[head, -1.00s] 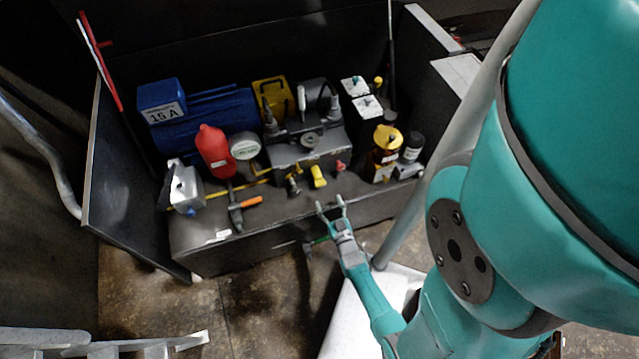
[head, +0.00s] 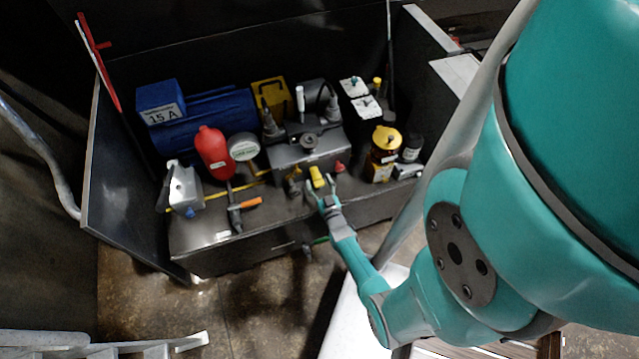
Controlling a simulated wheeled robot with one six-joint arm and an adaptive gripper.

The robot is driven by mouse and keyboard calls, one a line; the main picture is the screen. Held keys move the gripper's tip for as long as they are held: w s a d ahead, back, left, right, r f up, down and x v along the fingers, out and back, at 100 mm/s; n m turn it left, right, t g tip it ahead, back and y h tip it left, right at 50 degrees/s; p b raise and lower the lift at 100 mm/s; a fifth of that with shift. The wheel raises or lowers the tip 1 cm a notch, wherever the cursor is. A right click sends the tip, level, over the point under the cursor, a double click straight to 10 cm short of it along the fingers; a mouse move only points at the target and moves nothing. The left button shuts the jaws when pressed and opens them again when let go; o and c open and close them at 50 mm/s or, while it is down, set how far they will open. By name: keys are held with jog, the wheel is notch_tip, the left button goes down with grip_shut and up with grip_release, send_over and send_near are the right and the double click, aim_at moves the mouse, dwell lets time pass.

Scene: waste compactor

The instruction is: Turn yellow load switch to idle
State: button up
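The yellow load switch (head: 316,177) sticks out from the front of the grey valve block (head: 300,155), in the middle of the bench. My gripper (head: 321,187) is at the switch, with its two fingers apart, one on either side of the switch's lower end. I cannot tell whether the fingers touch it. The lower part of the switch is partly hidden by the fingers. A red knob (head: 340,168) sits just right of the switch and a brass fitting (head: 294,183) just left of it.
A red bottle (head: 213,150), a round gauge (head: 244,147) and an orange-handled tool (head: 245,206) are to the left. An amber bottle with yellow cap (head: 384,152) stands to the right. A blue motor (head: 205,115) is behind. The floor in front of the bench is clear.

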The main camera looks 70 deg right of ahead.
jog(key=c, duration=1)
jog(key=shift+n, duration=0.4)
jog(key=n, duration=0.4)
jog(key=shift+w+a, duration=0.1)
jog(key=n, duration=0.4)
jog(key=shift+n, duration=0.3)
jog(key=n, duration=0.4)
jog(key=shift+w+a+f, duration=0.1)
jog(key=shift+f, duration=0.05)
jog(key=shift+f+n, duration=0.1)
jog(key=shift+n, duration=2.1)
